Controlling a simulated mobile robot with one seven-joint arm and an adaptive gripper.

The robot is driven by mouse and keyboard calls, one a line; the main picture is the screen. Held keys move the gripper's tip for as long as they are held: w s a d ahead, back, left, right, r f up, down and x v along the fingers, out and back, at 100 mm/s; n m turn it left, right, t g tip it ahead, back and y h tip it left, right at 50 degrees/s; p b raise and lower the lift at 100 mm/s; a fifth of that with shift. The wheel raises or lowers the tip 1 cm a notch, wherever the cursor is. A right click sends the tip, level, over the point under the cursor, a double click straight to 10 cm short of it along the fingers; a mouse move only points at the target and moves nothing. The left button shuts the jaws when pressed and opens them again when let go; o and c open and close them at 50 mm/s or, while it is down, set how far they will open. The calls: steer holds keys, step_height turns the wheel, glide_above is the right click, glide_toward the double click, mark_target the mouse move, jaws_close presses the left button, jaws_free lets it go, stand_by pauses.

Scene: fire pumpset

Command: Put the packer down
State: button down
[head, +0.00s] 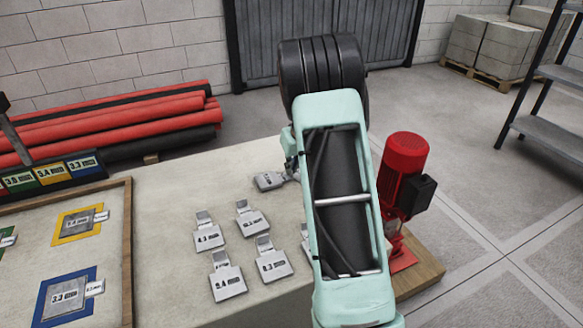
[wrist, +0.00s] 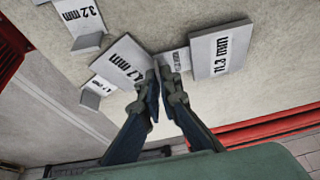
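A grey metal packer marked 11.8 mm (wrist: 220,50) shows in the wrist view; its narrow tab runs left to my fingertips. My gripper (wrist: 163,77) appears shut on that tab, with its two fingers close together. In the head view this packer (head: 269,181) is left of my gripper (head: 293,166), low over the pale table (head: 165,185); I cannot tell whether it touches the surface. My arm hides part of the gripper there. Another packer, marked 4.7 mm (wrist: 123,62), lies just left of the fingertips, with a 3.2 mm packer (wrist: 78,16) beyond it.
Several labelled packers (head: 227,282) lie on the table left of my arm. A wooden-framed board (head: 127,245) with coloured squares is at left. A red pump motor (head: 405,165) stands right of my arm. Red and black pipes (head: 130,120) lie behind the table.

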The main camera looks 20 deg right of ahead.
steer(key=c, duration=2.2)
jaws_free()
steer(key=shift+o, duration=0.2)
steer(key=shift+r, duration=0.1)
steer(key=shift+r+p, duration=0.2)
steer(key=shift+p, duration=0.15)
steer(key=p+v, duration=0.1)
steer(key=v, duration=1.1)
steer(key=shift+p, duration=0.35)
steer(key=shift+d, duration=0.1)
